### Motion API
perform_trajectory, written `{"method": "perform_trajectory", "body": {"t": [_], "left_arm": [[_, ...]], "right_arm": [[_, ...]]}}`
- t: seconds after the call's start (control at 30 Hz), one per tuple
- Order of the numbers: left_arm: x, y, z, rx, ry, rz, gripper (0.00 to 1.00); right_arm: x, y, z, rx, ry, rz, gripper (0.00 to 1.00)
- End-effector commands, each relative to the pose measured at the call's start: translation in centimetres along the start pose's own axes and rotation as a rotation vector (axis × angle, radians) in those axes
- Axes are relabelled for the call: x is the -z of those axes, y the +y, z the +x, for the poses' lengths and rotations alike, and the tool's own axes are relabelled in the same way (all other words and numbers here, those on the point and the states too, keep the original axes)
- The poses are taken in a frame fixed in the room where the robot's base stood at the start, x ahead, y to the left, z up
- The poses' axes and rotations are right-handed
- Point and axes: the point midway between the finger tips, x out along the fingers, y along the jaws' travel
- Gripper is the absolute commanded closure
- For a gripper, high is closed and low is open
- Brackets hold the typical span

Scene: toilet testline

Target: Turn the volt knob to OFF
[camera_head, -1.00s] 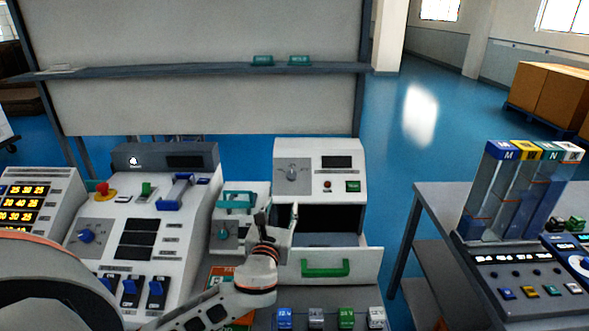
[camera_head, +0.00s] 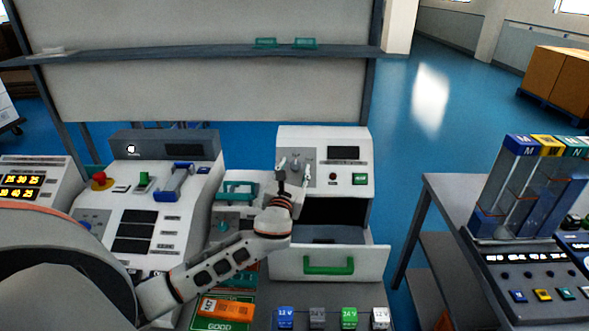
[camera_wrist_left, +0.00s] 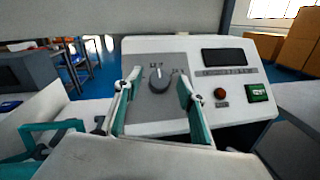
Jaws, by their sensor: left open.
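The volt knob (camera_wrist_left: 158,79) is a dark grey dial with a light pointer mark on a grey plate of a white machine. The pointer stands nearly upright in the left wrist view. In the head view the knob (camera_head: 295,163) is partly covered by my gripper. My left gripper (camera_wrist_left: 157,108) is open, with one teal finger on each side of the knob and apart from it. The left gripper in the head view (camera_head: 293,172) is in front of the grey plate. The labels around the knob are too small to read surely. My right gripper is not in view.
The white machine has a dark screen (camera_wrist_left: 224,56), a red button (camera_wrist_left: 221,94) and a green button (camera_wrist_left: 257,92). Below it an open drawer with a green handle (camera_head: 328,265) sticks out. A control panel (camera_head: 150,215) stands left; coloured blocks (camera_head: 349,318) sit in front.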

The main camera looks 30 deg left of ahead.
Motion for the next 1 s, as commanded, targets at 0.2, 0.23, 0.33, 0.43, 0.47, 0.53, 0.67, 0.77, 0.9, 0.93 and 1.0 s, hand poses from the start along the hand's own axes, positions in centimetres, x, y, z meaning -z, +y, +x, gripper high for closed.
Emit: {"method": "perform_trajectory", "body": {"t": [0.2, 0.23, 0.33, 0.43, 0.47, 0.53, 0.67, 0.77, 0.9, 0.93, 1.0], "left_arm": [[0.05, -0.03, 0.34, 0.0, 0.001, 0.0, 0.6], [0.05, -0.03, 0.33, 0.0, 0.001, 0.0, 0.6], [0.04, -0.03, 0.32, 0.0, 0.001, 0.0, 0.68], [0.04, -0.03, 0.31, 0.0, 0.001, 0.0, 0.94], [0.04, -0.02, 0.31, 0.0, 0.001, 0.0, 0.98], [0.04, -0.02, 0.31, 0.0, 0.001, 0.0, 0.98], [0.05, -0.04, 0.31, -0.002, 0.001, -0.003, 0.98], [0.05, -0.08, 0.31, -0.012, 0.002, -0.013, 0.98], [0.03, -0.24, 0.29, -0.045, 0.004, -0.047, 0.98], [0.03, -0.29, 0.29, -0.055, 0.005, -0.058, 0.98], [0.05, -0.38, 0.3, -0.085, 0.007, -0.087, 0.98]], "right_arm": [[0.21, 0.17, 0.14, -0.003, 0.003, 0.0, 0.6], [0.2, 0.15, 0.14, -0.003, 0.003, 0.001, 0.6], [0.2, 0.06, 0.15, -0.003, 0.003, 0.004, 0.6], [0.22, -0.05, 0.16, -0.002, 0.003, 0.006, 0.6], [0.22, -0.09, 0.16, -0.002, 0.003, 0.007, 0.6], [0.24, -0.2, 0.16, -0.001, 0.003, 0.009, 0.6], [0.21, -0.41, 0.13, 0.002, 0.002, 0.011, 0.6], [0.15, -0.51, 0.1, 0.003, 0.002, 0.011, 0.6], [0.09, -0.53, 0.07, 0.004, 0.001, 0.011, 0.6], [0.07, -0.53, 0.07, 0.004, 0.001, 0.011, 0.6], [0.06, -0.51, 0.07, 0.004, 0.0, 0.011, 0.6]]}}
